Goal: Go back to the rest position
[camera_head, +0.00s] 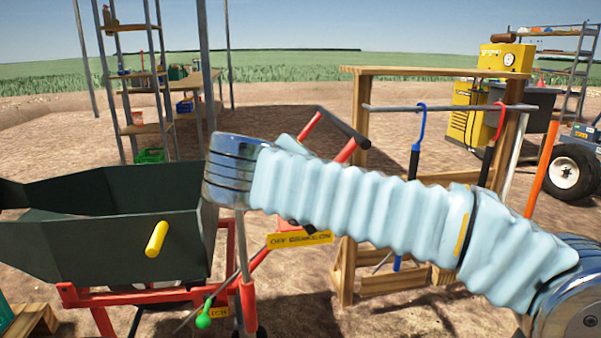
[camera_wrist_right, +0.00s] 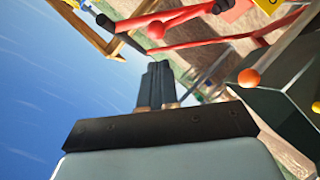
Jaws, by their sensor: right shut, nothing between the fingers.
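My right arm, in a pale blue ribbed sleeve (camera_head: 360,210), reaches in from the right across the middle of the head view. Its metal wrist (camera_head: 230,170) is in front of the right end of the dark green hopper (camera_head: 115,240). The right gripper is hidden in the head view. In the right wrist view its dark fingers (camera_wrist_right: 156,75) are together, with nothing between them. The hopper (camera_wrist_right: 275,105) shows at the right of that view. My left gripper is in neither view.
A wooden rack (camera_head: 347,260) with hanging tools stands behind my arm. Shelves (camera_head: 135,75) stand at the back left, a yellow machine (camera_head: 460,125) at the back right.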

